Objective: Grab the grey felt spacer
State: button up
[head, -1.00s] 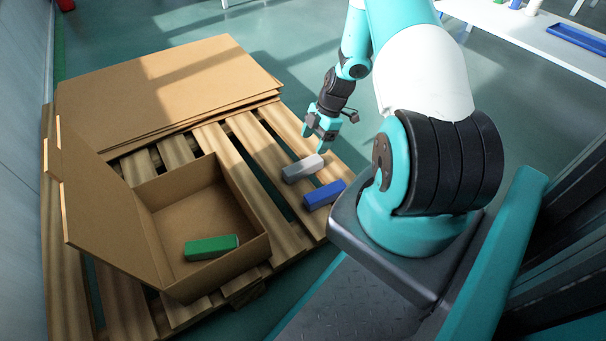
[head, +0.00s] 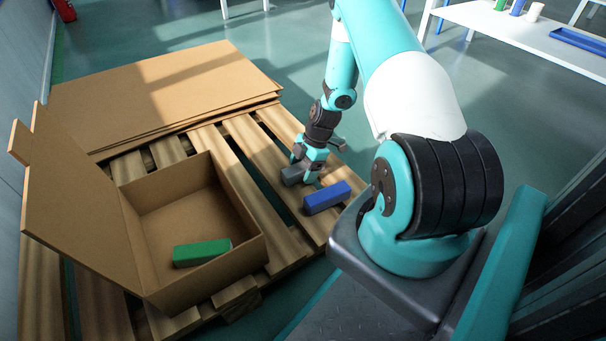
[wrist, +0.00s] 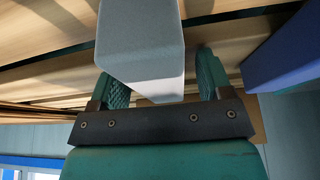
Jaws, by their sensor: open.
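The grey felt spacer (head: 292,175) is a block lying on the slats of the wooden pallet (head: 262,150). In the head view my gripper (head: 306,176) is down at it and hides part of it. In the wrist view the grey spacer (wrist: 143,50) extends between the two teal fingers of my gripper (wrist: 163,80). The fingers are open, one on each side of the spacer. A gap shows at the right finger; whether the left finger touches the spacer is unclear.
A blue block (head: 327,198) lies close beside the grey spacer, and it also shows in the wrist view (wrist: 280,55). An open cardboard box (head: 250,262) holds a green block (head: 202,252). Flat cardboard sheets (head: 165,90) lie at the back of the pallet.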

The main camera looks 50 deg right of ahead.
jog(key=c, duration=1)
